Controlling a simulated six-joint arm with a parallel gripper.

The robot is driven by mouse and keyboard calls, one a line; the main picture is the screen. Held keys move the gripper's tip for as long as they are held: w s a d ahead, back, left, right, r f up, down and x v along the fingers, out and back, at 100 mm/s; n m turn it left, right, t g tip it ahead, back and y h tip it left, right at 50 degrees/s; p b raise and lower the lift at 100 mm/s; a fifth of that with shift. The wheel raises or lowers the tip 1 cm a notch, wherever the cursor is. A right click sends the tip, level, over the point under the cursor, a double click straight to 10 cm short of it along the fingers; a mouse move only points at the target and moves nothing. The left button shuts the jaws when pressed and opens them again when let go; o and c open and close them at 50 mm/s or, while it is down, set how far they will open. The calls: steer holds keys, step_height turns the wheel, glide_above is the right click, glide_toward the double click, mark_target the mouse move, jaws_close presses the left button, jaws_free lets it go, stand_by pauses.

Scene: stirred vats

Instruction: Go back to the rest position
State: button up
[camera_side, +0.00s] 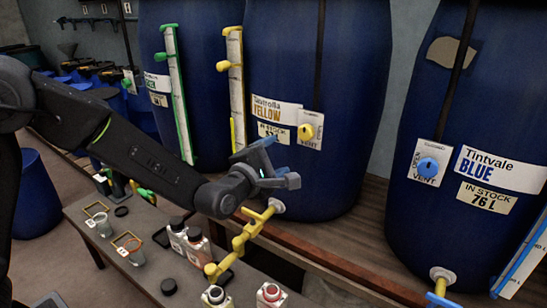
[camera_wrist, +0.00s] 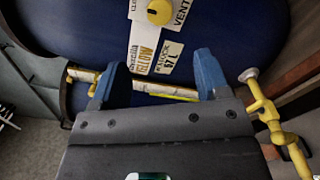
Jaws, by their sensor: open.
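My gripper (camera_side: 275,163) hangs in front of the blue vat labelled Tintrolla Yellow (camera_side: 345,70) in the side view. It is a little left of and below the yellow vent knob (camera_side: 305,131) and above the yellow tap (camera_side: 240,243). In the wrist view the two blue fingers of my gripper (camera_wrist: 160,65) stand apart with nothing between them. The vent knob (camera_wrist: 159,12) shows beyond them, with the yellow tap (camera_wrist: 266,110) at right. Whether the fingers touch the vat cannot be told.
The Tintvale Blue vat (camera_side: 490,100) stands at right, and a green-marked vat (camera_side: 195,40) behind at left. The low bench (camera_side: 110,270) holds glass cups, bottles and dark lids below my arm. A blue bin (camera_side: 38,195) is on the floor at left.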

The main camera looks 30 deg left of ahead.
steer(key=shift+r, duration=0.1)
steer(key=s+a+r+m+g+h, duration=0.1)
steer(key=s+a+r+m+g, duration=0.2)
steer(key=s+m, duration=0.3)
steer(key=s+a+r+m+g+h, duration=0.1)
steer(key=s+a+r+m+g, duration=0.15)
steer(key=s+m, duration=0.4)
steer(key=s+a+f+m+g, duration=0.1)
steer(key=s+a+m+g, duration=0.1)
steer(key=s, duration=0.4)
steer(key=s+a+f+m+g+y, duration=0.1)
steer(key=s+a+m+g, duration=0.1)
steer(key=s+m, duration=0.3)
steer(key=s+a+f+m+g+y, duration=0.1)
steer(key=s+a+m+g, duration=0.1)
steer(key=s, duration=0.6)
steer(key=shift+f+m+g, duration=0.2)
steer(key=shift+m+g, duration=0.25)
steer(key=shift+m, duration=0.5)
